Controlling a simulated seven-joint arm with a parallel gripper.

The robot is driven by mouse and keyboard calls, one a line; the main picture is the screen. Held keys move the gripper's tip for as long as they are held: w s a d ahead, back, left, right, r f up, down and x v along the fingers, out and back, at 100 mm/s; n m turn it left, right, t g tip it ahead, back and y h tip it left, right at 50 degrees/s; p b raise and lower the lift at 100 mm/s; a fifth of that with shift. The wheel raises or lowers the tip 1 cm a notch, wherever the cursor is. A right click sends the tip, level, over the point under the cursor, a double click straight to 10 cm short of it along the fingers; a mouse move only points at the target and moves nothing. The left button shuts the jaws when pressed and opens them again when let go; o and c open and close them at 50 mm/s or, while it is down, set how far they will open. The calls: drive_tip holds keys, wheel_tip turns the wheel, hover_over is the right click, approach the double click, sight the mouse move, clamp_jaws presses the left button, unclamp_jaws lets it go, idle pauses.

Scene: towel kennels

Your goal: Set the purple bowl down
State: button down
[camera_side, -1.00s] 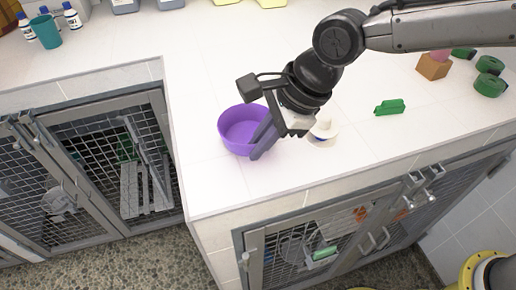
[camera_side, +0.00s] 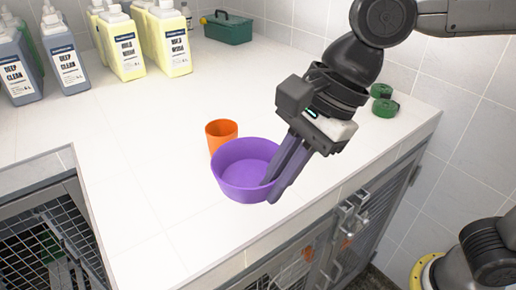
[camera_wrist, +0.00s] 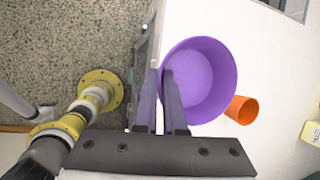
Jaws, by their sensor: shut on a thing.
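The purple bowl (camera_side: 238,184) is upright at the middle of the side view, over the white counter near its front edge. My gripper (camera_side: 269,192) comes down from the upper right and is shut on the bowl's right rim, with one finger inside and one outside. In the wrist view the bowl (camera_wrist: 207,80) is seen from above, open and empty, with the fingers (camera_wrist: 160,75) across its left rim. I cannot tell for sure whether its base touches the counter.
An orange cup (camera_side: 221,134) stands just behind the bowl, partly hidden by it. Large labelled bottles (camera_side: 122,45) and a green toolbox (camera_side: 228,29) stand at the back. Green rolls (camera_side: 384,106) lie to the right. The white counter (camera_side: 135,150) is clear to the left.

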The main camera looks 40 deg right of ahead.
drive_tip(key=w+d+m+t+h, duration=0.1)
drive_tip(key=w+d+m, duration=0.3)
drive_tip(key=d, duration=0.7)
drive_tip(key=w+d+m+t, duration=0.1)
drive_tip(key=w+d+m, duration=0.1)
drive_tip(key=w+d, duration=0.7)
approach(267, 137)
drive_tip(key=shift+w+a+f, duration=0.2)
drive_tip(key=shift+a, duration=0.25)
drive_tip(key=shift+w+a+f, duration=0.15)
drive_tip(key=shift+w+a, duration=0.05)
drive_tip(key=shift+a, duration=0.25)
drive_tip(key=shift+w+f, duration=0.35)
drive_tip(key=shift+f, duration=0.05)
drive_tip(key=shift+w+a+f, duration=0.1)
drive_tip(key=shift+w+f, duration=0.05)
drive_tip(key=shift+f, duration=0.75)
drive_tip(key=shift+w+f, duration=0.15)
drive_tip(key=shift+f, duration=0.75)
drive_tip(key=shift+f, duration=0.1)
drive_tip(key=c, duration=1)
unclamp_jaws()
drive_tip(key=shift+f, duration=0.1)
